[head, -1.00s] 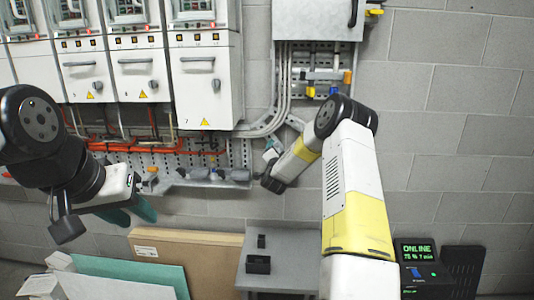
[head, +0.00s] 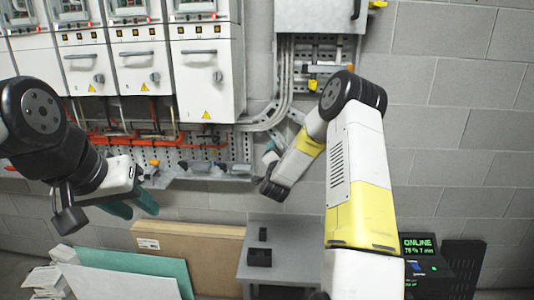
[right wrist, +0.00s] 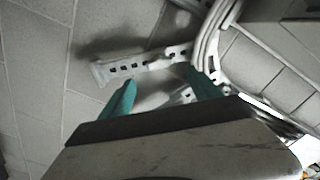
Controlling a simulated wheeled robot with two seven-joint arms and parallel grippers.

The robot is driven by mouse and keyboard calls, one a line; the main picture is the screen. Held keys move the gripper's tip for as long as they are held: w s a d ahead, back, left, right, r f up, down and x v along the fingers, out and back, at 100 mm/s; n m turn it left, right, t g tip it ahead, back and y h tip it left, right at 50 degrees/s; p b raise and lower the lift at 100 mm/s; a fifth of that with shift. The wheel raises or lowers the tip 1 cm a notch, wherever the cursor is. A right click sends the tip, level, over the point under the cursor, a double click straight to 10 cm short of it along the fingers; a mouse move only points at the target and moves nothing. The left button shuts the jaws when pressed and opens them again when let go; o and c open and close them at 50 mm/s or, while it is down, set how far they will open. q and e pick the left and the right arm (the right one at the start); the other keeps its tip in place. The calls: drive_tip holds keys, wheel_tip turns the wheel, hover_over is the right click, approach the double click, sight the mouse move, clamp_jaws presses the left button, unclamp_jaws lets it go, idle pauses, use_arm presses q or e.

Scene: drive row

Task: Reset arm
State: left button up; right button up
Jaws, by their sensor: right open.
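My right arm reaches up from the bottom right in the head view. Its wrist bends down in front of the block wall, and its gripper (head: 270,151) is mostly hidden, with a bit of teal finger showing. In the right wrist view this gripper (right wrist: 162,92) is open, its two teal fingers apart with nothing between them. Beyond the fingers are a perforated rail (right wrist: 125,68) and the wall. My left gripper (head: 132,205) is at the left in the head view, below the cabinets. Its two teal fingers stand apart, and nothing shows between them.
White drive cabinets (head: 208,75) line the upper left wall, with red busbars and a perforated tray (head: 212,170) below. A grey box (head: 318,15) hangs upper centre. A grey table (head: 285,235) bears a small black box (head: 259,257). Boards (head: 195,250) lean at lower left. A display (head: 418,245) reads ONLINE.

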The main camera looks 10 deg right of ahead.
drive_tip(key=s+a+r+n+g+y, duration=0.4)
drive_tip(key=s+a+r+n+y, duration=0.4)
drive_tip(key=s+r, duration=0.55)
drive_tip(key=s+n+g, duration=0.6)
drive_tip(key=s+g, duration=0.1)
drive_tip(key=s, duration=2.4)
drive_tip(key=shift+s+a+f+h, duration=0.15)
drive_tip(key=shift+s+a+h, duration=0.1)
drive_tip(key=shift+a+h, duration=0.2)
